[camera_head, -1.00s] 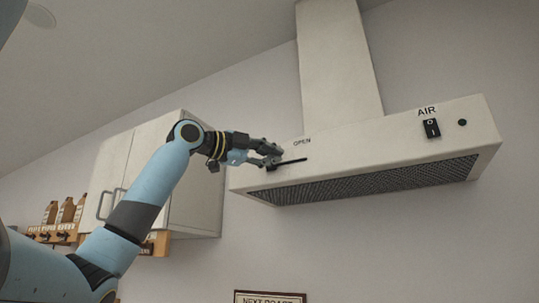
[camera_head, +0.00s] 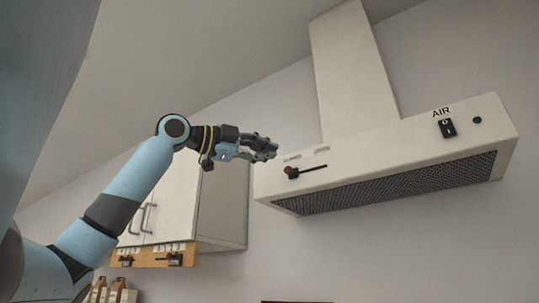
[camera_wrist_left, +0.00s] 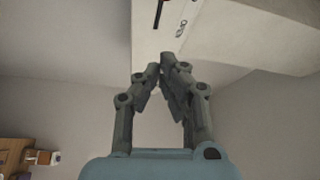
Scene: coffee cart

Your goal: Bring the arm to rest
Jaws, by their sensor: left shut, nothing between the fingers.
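My left arm (camera_head: 115,203) reaches up from the lower left in the head view. My left gripper (camera_head: 272,150) is shut and empty. It is in front of the wall, just up and left of the range hood's front left corner, apart from the slider knob. In the left wrist view the left gripper's fingertips (camera_wrist_left: 162,66) meet in front of the hood's pale underside or face. My right gripper is not in view.
The white hood (camera_head: 400,150) has a slider with a dark red knob (camera_head: 291,172) at its left and an AIR switch (camera_head: 447,128) at its right. A white cabinet (camera_head: 178,205) with handles hangs behind my arm. Bottles (camera_head: 117,291) show at the bottom left.

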